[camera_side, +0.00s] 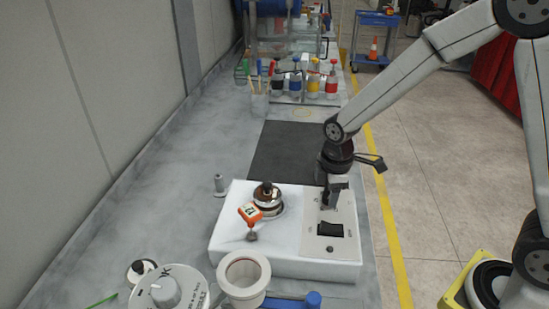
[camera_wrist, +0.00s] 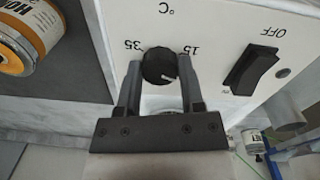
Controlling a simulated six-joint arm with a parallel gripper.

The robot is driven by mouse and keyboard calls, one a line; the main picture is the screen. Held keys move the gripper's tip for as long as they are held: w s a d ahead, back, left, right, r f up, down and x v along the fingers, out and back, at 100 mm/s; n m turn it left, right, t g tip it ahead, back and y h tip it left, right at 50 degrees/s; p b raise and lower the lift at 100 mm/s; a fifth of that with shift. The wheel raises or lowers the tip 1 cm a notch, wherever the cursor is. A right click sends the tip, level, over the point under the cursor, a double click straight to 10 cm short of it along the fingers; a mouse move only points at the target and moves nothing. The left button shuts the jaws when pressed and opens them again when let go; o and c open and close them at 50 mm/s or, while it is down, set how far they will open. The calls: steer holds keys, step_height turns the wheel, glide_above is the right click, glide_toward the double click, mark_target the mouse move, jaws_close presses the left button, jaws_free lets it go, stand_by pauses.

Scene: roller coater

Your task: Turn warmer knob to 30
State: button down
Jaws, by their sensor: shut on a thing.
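The warmer (camera_side: 285,262) is a white box on the bench in the side view, with a light control panel on its right. In the wrist view, its round black knob (camera_wrist: 158,66) lies between my two fingertips. My gripper (camera_side: 328,203) is shut on the knob from both sides. The panel prints "35", "15" and "°C" around the knob, upside down in this view. A small white mark shows on the knob's lower right, toward the "15" side. In the side view the knob is hidden by my gripper.
A black rocker switch (camera_wrist: 252,70) marked "OFF" is beside the knob. A pale cup (camera_side: 244,279) and a white dial device (camera_side: 168,291) stand in front. A dark mat lies behind.

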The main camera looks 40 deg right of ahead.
steer(key=m, duration=1.2)
steer(key=shift+a+m, duration=0.1)
steer(key=shift+m, duration=0.3)
steer(key=m, duration=0.6)
steer(key=shift+w+g, duration=0.1)
steer(key=shift+g, duration=0.2)
steer(key=m, duration=0.6)
steer(key=shift+m, duration=0.4)
steer(key=shift+a, duration=0.1)
steer(key=shift+c, duration=1.1)
jaws_free()
steer(key=shift+r, duration=0.15)
